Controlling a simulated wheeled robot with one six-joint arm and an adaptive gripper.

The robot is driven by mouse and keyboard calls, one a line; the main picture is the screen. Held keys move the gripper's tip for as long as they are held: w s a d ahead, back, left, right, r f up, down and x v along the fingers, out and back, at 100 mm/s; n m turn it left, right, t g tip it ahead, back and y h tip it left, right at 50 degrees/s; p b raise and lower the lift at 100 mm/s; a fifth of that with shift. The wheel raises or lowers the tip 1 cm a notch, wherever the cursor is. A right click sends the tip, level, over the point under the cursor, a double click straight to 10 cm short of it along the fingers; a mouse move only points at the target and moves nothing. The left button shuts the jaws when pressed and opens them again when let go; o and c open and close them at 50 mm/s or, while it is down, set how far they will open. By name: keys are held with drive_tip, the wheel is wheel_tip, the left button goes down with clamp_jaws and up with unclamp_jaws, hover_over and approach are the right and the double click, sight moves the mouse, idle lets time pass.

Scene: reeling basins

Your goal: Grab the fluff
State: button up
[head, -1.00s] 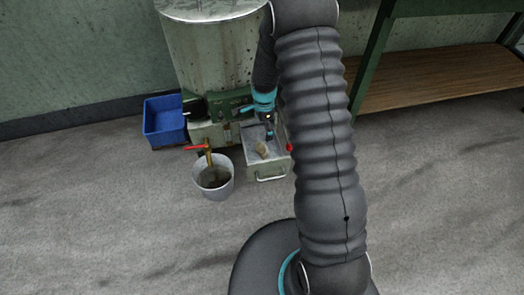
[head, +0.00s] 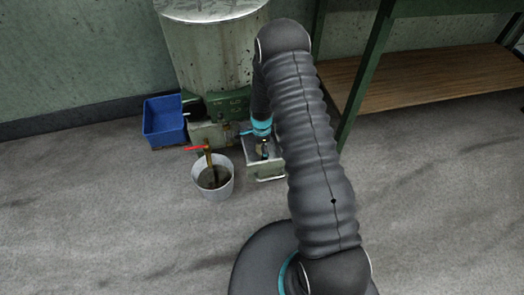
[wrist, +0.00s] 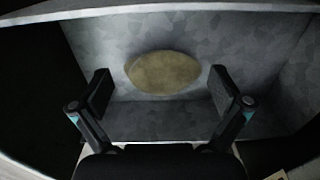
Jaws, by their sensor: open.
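The fluff (wrist: 163,72) is a tan, oval clump on the grey metal inside of an open drawer (wrist: 160,122) in the wrist view. My gripper (wrist: 160,92) is open, with one finger to the left of the fluff and one to the right, both apart from it. In the head view my gripper (head: 264,150) points down into the drawer (head: 265,172) at the foot of the metal machine. The fluff is hidden there behind my gripper.
The large drum machine (head: 215,55) stands behind the drawer. A bucket of dark liquid (head: 212,178) stands left of the drawer, under a red-handled tap (head: 197,149). A blue bin (head: 164,120) is further left. A green-framed bench (head: 430,80) is at right. The front floor is clear.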

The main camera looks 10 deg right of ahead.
drive_tip(key=shift+f, duration=0.35)
drive_tip(key=c, duration=0.9)
drive_tip(key=shift+r, duration=0.1)
